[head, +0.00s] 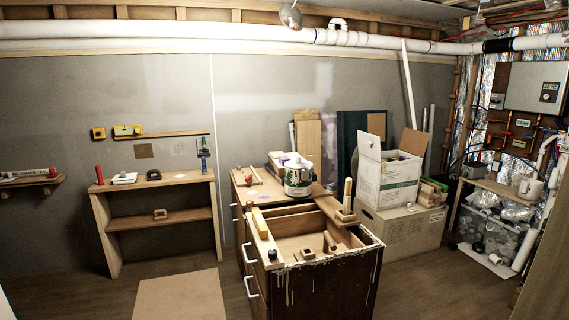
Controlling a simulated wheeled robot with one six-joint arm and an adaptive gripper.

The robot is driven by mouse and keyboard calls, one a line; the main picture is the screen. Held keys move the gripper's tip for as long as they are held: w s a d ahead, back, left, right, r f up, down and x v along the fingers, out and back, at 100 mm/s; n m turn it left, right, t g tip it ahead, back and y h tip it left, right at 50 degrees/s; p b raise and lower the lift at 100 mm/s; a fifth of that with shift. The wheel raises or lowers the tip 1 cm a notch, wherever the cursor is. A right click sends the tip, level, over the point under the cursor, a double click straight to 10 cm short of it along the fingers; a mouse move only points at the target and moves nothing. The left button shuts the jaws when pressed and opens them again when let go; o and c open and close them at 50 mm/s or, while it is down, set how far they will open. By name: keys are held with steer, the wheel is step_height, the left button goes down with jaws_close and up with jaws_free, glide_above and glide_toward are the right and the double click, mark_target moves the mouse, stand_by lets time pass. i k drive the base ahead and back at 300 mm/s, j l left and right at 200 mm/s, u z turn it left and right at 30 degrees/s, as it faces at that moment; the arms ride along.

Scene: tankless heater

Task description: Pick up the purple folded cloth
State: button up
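I cannot make out a purple folded cloth for certain in the head view. A pale purple patch (329,140) shows between the leaning wooden boards and the dark green panel at the back wall, but I cannot tell whether it is cloth or a sheet. My gripper is not in view.
A dark cabinet (330,292) with an open top stands in the middle, with a paint can (298,178) on it. A wooden shelf unit (103,228) stands at the left wall. Cardboard boxes (387,183) and a side table (497,188) are at right. Floor (60,285) is clear at left.

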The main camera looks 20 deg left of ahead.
mark_target(282, 159)
steer(key=i+j+u, duration=0.1)
steer(key=u, duration=0.35)
steer(key=i+j+u, duration=0.15)
steer(key=u, duration=0.35)
steer(key=i+u, duration=0.15)
steer(key=u, duration=0.3)
steer(key=i, duration=3.65)
steer(key=i+z, duration=0.35)
steer(key=i+j+z, duration=0.2)
steer(key=z, duration=0.15)
steer(key=i+j+z, duration=0.3)
steer(key=k+z, duration=0.15)
steer(key=z, duration=0.25)
steer(key=k+l+z, duration=0.1)
steer(key=z, duration=0.3)
steer(key=k+u, duration=0.3)
steer(key=u, duration=0.15)
steer(key=k+l, duration=0.05)
